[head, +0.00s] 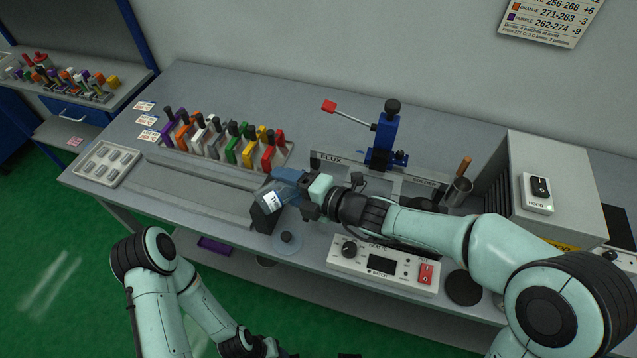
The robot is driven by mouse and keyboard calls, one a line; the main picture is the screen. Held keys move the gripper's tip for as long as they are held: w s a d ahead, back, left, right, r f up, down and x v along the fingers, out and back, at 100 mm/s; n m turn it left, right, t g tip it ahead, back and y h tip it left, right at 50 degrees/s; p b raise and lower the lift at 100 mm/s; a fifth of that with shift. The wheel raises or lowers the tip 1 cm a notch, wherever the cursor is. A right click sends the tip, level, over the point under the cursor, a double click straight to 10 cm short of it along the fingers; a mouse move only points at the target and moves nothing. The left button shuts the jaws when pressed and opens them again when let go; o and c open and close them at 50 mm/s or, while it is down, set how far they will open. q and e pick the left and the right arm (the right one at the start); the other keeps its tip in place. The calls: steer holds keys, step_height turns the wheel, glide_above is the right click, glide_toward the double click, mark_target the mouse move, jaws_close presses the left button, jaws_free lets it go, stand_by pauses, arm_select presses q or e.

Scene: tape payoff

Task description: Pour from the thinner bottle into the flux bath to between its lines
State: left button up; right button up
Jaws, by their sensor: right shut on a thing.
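My right gripper (305,190) is shut on a translucent blue bottle (287,176) with a white label, whose lettering seems to begin "THI". The bottle is tilted, and its lower left end is by a dark block (265,218). The flux bath, under the sign FLUX (331,158) at the back of the bench, is largely hidden behind my right gripper and wrist. Its lines and liquid level cannot be seen. My left arm comes in at the lower left and its end runs out of the bottom of the picture, so its gripper does not show.
A clear disc with a black knob (287,240) lies at the bench's front edge. A rack of coloured handled pieces (225,140) stands at left. A blue press with a red-tipped lever (383,138) stands behind the bath sign. A control box (382,266) is under my right arm.

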steer(key=shift+s+a, duration=0.2)
steer(key=shift+a, duration=0.05)
steer(key=shift+s+a, duration=0.1)
steer(key=shift+a, duration=0.05)
steer(key=shift+f+n+h+b, duration=0.1)
steer(key=shift+n+h+b, duration=0.3)
steer(key=shift+n+b, duration=0.4)
steer(key=shift+s+r+n+h, duration=0.15)
steer(key=shift+r+n+h, duration=0.15)
steer(key=shift+r, duration=0.1)
steer(key=shift+w+d+r+n+h, duration=0.2)
steer(key=shift+w+d+n+h, duration=0.1)
steer(key=shift+n+h, duration=0.15)
steer(key=shift+s+d+r+n, duration=0.1)
steer(key=shift+d+r+n, duration=0.1)
steer(key=shift+n, duration=0.15)
steer(key=shift+t+h, duration=0.25)
steer(key=shift+t, duration=0.05)
stand_by(0.5)
